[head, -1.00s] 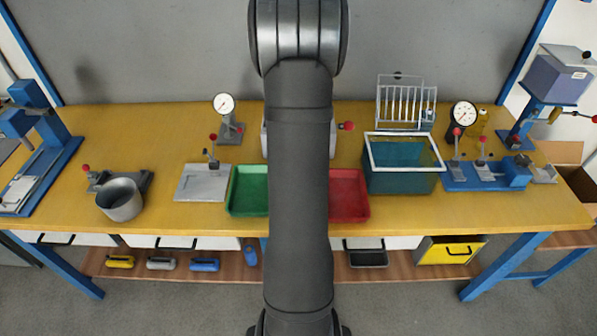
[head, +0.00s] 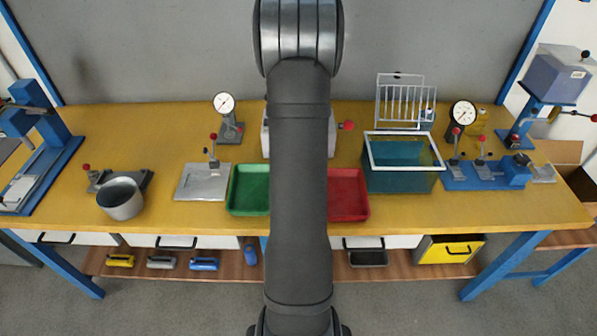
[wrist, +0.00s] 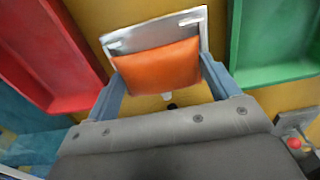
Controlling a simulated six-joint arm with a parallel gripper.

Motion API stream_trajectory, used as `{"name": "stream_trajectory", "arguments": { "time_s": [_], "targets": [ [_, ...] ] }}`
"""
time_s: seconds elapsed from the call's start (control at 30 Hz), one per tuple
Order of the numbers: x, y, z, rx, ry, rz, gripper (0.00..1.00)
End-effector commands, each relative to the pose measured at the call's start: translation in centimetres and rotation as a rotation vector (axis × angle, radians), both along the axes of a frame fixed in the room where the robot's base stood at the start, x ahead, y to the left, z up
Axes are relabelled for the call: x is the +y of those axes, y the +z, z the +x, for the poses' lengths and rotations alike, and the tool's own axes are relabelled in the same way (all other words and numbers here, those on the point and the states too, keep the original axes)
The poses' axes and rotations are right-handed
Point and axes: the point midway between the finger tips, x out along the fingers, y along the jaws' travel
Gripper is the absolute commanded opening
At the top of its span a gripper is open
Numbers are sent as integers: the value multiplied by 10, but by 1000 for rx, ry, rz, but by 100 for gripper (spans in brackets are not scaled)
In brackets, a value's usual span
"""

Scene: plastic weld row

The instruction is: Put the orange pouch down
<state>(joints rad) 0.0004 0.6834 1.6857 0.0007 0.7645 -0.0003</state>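The orange pouch (wrist: 158,66) is in the wrist view, between the two fingers of my gripper (wrist: 164,78), which touch its left and right sides. A silver plate-like piece with a raised rim (wrist: 155,31) shows behind the pouch; I cannot tell whether the pouch touches it. Yellow tabletop shows around it. In the head view, my arm hides the pouch and the gripper.
The red tray (head: 348,213) and green tray (head: 233,208) lie either side of my arm. A teal bin (head: 402,182) stands right of the red tray. A metal plate fixture (head: 203,188) sits left of the green tray. A grey pot (head: 120,203) stands further left.

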Motion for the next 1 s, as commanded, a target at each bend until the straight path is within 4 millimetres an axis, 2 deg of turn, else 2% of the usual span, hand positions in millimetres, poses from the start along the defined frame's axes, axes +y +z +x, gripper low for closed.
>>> {"name": "stream_trajectory", "arguments": {
  "time_s": [0.03, 0.07, 0.13, 0.33, 0.8, 1.0],
  "targets": [
    [0, -10, -4, 12, 0, 0, 93],
    [0, -10, -4, 12, 0, 0, 99],
    [0, -10, -4, 13, 0, 0, 99],
    [0, 1, -4, 11, 0, 0, 100],
    [0, 101, -2, 5, 0, 0, 100],
    [0, 122, -3, 7, 0, -1, 100]
  ]
}}
